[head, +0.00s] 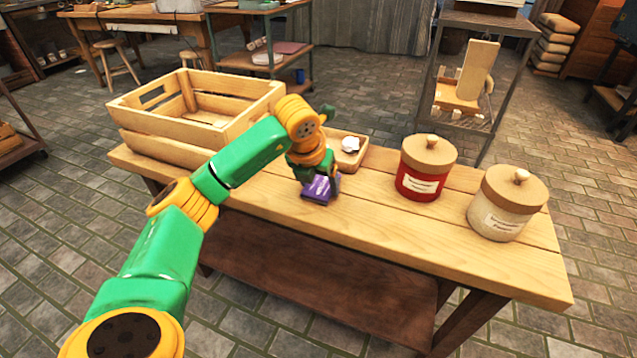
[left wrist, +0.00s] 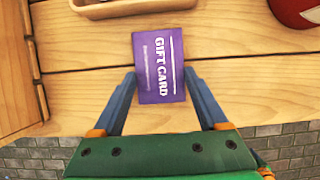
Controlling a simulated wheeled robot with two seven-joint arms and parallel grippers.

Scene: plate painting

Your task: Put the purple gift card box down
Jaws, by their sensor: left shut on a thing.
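The purple gift card box (head: 318,190) is at the front middle of the wooden table (head: 400,228). In the left wrist view the gift card box (left wrist: 158,66) shows its printed top face between the two fingers. My left gripper (left wrist: 160,78) is shut on the box, with a finger at each side. In the head view my left gripper (head: 321,176) points down over the table and partly hides the box. I cannot tell whether the box touches the tabletop. My right gripper is not in view.
A wooden crate (head: 165,120) stands at the table's left end. A small wooden tray (head: 356,160) with a white item lies behind my gripper. A red jar (head: 418,185) and a cream jar (head: 492,222) stand to the right. Bare tabletop lies between box and jars.

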